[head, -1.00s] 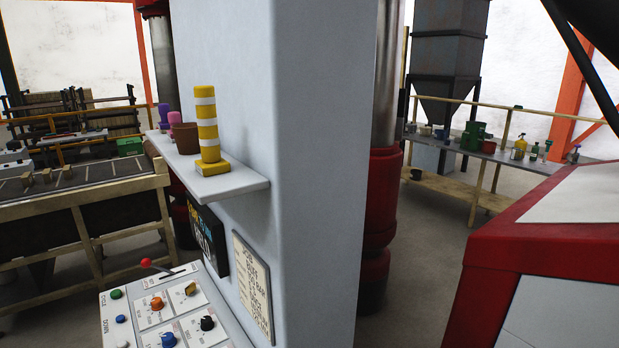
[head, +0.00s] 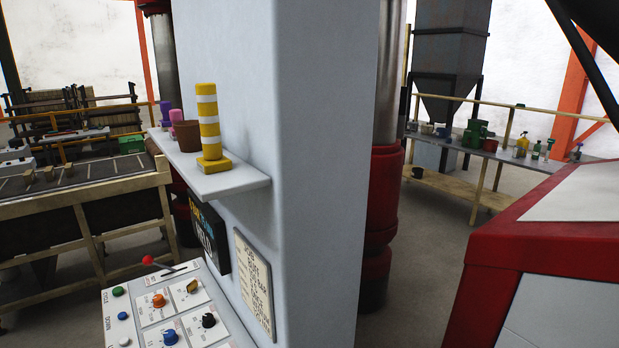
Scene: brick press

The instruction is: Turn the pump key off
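A grey control panel (head: 143,298) sits at the lower left in the head view, cut off by the bottom edge. It carries a brass-yellow key-like knob (head: 192,287), an orange knob (head: 158,300), a black knob (head: 208,320) and a blue knob (head: 170,337). A red-tipped lever (head: 148,260) and a green button (head: 118,291) are also on it. The labels are too small to read, so I cannot tell for certain which control is the pump key. Neither of my grippers is in view.
A shelf (head: 235,184) with a yellow-and-white striped post (head: 209,125) and a brown pot (head: 187,136) juts from the grey column (head: 310,200) above the panel. A red-edged machine (head: 560,235) stands at right. Open floor (head: 412,270) lies between.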

